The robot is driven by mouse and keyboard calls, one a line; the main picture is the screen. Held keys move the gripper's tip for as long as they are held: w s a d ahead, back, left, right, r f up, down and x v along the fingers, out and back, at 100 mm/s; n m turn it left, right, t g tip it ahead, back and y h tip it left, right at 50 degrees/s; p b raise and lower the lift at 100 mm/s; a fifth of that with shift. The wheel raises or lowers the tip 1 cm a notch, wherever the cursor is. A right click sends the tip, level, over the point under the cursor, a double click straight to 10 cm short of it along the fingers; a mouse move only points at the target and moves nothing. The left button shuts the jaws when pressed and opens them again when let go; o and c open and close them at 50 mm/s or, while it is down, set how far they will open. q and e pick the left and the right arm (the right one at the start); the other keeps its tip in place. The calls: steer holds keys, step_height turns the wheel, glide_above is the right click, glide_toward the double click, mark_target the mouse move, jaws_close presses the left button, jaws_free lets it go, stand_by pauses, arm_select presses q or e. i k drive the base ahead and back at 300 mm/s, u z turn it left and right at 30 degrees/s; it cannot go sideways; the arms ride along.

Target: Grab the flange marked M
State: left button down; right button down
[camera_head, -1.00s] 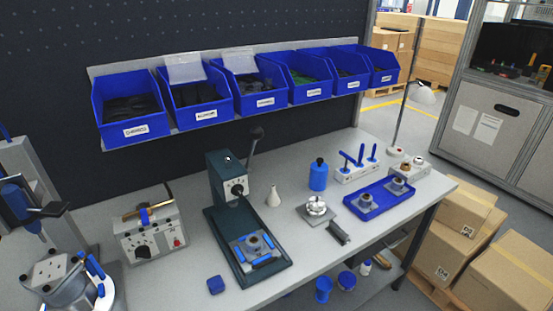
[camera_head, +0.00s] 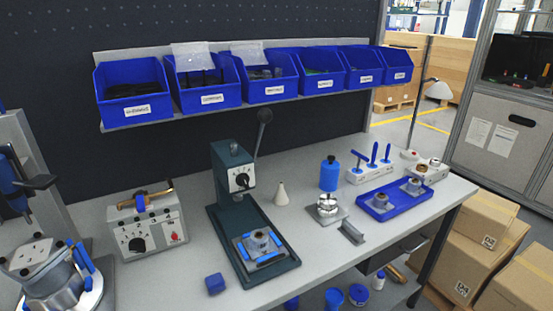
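Several flange-like parts are on the workbench, and no letter M can be read on any of them. Two grey flanges with brownish tops, the left flange (camera_head: 380,200) and the right flange (camera_head: 414,186), sit in a blue tray (camera_head: 371,212) at the right of the bench. Another flange (camera_head: 260,240) sits in the fixture of the dark green press (camera_head: 232,172). A shiny round metal part (camera_head: 327,204) stands on a grey plate left of the tray. Neither of my grippers is in view.
A blue bottle (camera_head: 329,175), a white cone (camera_head: 281,193), a rack of blue-handled tools (camera_head: 370,172) and a lamp (camera_head: 438,90) stand around the parts. A control box (camera_head: 148,228) and blue block (camera_head: 215,284) are further left. Blue bins (camera_head: 270,84) hang above.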

mark_target(256, 248)
steer(key=z, duration=0.25)
steer(key=k, duration=0.4)
steer(key=u, duration=1.25)
steer(key=i, duration=0.75)
steer(key=z, duration=0.15)
